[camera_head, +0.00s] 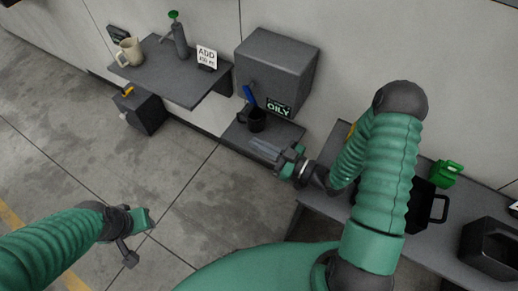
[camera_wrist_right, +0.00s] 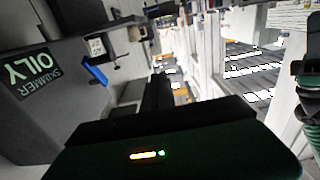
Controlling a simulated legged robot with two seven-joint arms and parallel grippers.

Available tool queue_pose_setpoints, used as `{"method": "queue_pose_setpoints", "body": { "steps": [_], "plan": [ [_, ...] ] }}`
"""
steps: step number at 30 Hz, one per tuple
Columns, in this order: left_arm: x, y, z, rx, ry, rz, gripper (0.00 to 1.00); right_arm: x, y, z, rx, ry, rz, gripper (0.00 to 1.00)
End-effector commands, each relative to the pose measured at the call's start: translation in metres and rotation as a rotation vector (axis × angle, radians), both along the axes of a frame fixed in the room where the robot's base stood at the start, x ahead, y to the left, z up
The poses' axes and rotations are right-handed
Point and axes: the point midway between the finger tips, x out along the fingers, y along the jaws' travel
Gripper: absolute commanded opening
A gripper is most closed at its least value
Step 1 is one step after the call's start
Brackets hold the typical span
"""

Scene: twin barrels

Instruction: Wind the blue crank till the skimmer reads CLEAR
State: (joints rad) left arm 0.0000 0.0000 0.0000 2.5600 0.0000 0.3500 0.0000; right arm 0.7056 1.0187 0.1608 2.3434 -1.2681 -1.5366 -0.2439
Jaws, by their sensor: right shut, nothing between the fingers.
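The skimmer (camera_head: 277,68) is a grey box on the wall, and its small screen (camera_head: 279,108) reads OILY. In the right wrist view the screen (camera_wrist_right: 33,76) reads SKIMMER OILY. The blue crank (camera_head: 249,96) sticks out at the skimmer's lower left front; it also shows in the right wrist view (camera_wrist_right: 95,73). My right gripper (camera_head: 262,148) is shut and empty, below and to the right of the crank, apart from it. My left gripper (camera_head: 136,236) hangs over the floor at lower left, far from the skimmer; its finger opening is unclear.
A shelf (camera_head: 150,72) at left holds a beige jug (camera_head: 130,52), a grey bottle (camera_head: 180,42) and an ADD sign (camera_head: 207,57). A bench (camera_head: 415,240) with bins is at right.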

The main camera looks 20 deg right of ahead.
Motion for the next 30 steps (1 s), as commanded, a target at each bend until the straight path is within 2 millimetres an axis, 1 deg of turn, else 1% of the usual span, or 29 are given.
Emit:
{"method": "queue_pose_setpoints", "body": {
  "steps": [1, 3, 5, 8, 10, 11, 13, 15, 16, 18, 21, 25, 30],
  "plan": [
    [0.000, 0.000, -0.001, 0.000, 0.000, 0.000, 0.36, -0.007, 0.003, 0.000, 0.002, 0.001, -0.001, 0.00],
    [0.000, 0.000, -0.001, 0.000, 0.000, 0.000, 0.36, -0.015, 0.005, 0.001, 0.002, 0.001, 0.000, 0.00],
    [0.000, 0.000, -0.001, 0.000, 0.000, 0.000, 0.36, -0.018, 0.007, 0.001, -0.006, 0.004, 0.001, 0.00],
    [0.000, 0.000, -0.001, 0.000, 0.000, 0.000, 0.36, -0.013, 0.009, -0.008, -0.071, 0.049, 0.001, 0.00],
    [0.000, 0.000, -0.001, 0.000, 0.000, 0.000, 0.36, -0.005, 0.007, -0.022, -0.171, 0.127, -0.007, 0.00],
    [0.000, 0.000, -0.001, 0.000, 0.000, 0.000, 0.36, 0.000, 0.005, -0.029, -0.228, 0.173, -0.016, 0.00],
    [0.000, 0.000, -0.001, 0.000, 0.000, 0.000, 0.36, 0.009, -0.007, -0.046, -0.375, 0.306, -0.062, 0.00],
    [0.000, 0.000, -0.001, 0.000, 0.000, 0.000, 0.36, 0.012, -0.024, -0.055, -0.492, 0.445, -0.135, 0.00],
    [0.000, 0.000, -0.001, 0.000, 0.000, 0.000, 0.36, 0.011, -0.031, -0.056, -0.527, 0.498, -0.165, 0.00],
    [0.000, 0.000, -0.001, 0.000, 0.000, 0.000, 0.36, 0.007, -0.044, -0.056, -0.579, 0.601, -0.233, 0.00],
    [0.000, 0.000, -0.001, 0.000, 0.000, 0.000, 0.36, -0.004, -0.057, -0.051, -0.617, 0.722, -0.315, 0.00],
    [0.000, 0.000, -0.001, 0.000, 0.000, 0.000, 0.36, -0.020, -0.064, -0.041, -0.630, 0.849, -0.396, 0.00],
    [0.000, 0.000, -0.001, 0.000, 0.000, 0.000, 0.36, -0.043, -0.065, -0.025, -0.628, 0.980, -0.465, 0.00]
  ]
}}
